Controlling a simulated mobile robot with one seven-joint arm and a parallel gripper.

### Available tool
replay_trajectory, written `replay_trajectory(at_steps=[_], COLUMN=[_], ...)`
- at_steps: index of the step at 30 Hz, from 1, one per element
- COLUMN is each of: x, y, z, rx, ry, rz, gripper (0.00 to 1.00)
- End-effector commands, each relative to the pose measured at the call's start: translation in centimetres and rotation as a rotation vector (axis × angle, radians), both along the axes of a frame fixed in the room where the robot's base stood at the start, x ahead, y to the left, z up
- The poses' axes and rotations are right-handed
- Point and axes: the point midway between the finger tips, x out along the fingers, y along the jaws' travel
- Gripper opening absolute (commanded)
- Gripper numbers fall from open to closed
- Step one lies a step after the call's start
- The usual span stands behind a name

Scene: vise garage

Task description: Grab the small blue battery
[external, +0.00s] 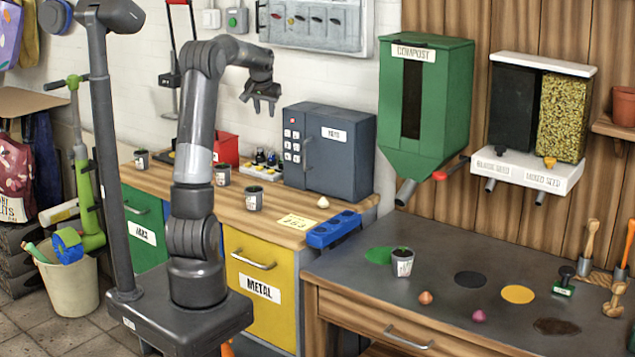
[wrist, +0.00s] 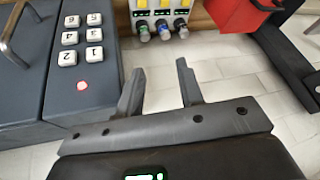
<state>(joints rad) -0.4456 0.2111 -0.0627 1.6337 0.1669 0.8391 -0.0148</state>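Several small batteries stand in a white charger with yellow marks (external: 262,172), between the red box and the grey safe. In the wrist view, three battery ends show at the top edge. The middle one looks bluish and I take it as the small blue battery (wrist: 163,29), but the colours are hard to tell apart. It also shows small in the external view (external: 271,158). My gripper (external: 262,109) is open and empty, raised above the bench and the charger. In the wrist view, its two fingers (wrist: 160,70) are spread apart, with the batteries beyond the tips.
The grey safe (external: 328,152) with a keypad (wrist: 83,42) stands close beside the charger. A red box (external: 226,149) is on the other side, also in the wrist view (wrist: 240,12). Small pots (external: 253,198) stand on the wooden bench. A white brick wall is behind.

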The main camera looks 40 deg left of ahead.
Motion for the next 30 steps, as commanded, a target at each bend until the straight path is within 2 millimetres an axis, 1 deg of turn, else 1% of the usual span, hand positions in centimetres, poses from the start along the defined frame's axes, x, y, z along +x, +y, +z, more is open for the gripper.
replay_trajectory(at_steps=[1, 3, 6, 9, 12, 15, 20, 27, 30], x=[1.3, 2.8, 4.6, 6.0, 7.0, 7.6, 8.1, 9.3, 9.6], y=[1.4, 2.7, 4.1, 5.0, 5.5, 5.7, 5.9, 6.5, 6.7], z=[-1.4, -2.9, -5.0, -6.8, -8.2, -9.1, -10.2, -13.6, -14.4], rx=[-0.017, -0.042, -0.077, -0.11, -0.135, -0.15, -0.156, -0.156, -0.156], ry=[0.005, 0.006, 0.006, 0.006, 0.005, 0.003, 0.004, 0.004, 0.003], rz=[0.019, 0.041, 0.069, 0.092, 0.11, 0.119, 0.123, 0.123, 0.123], gripper=[0.34, 0.34, 0.34, 0.34, 0.34, 0.34, 0.34, 0.34, 0.34])
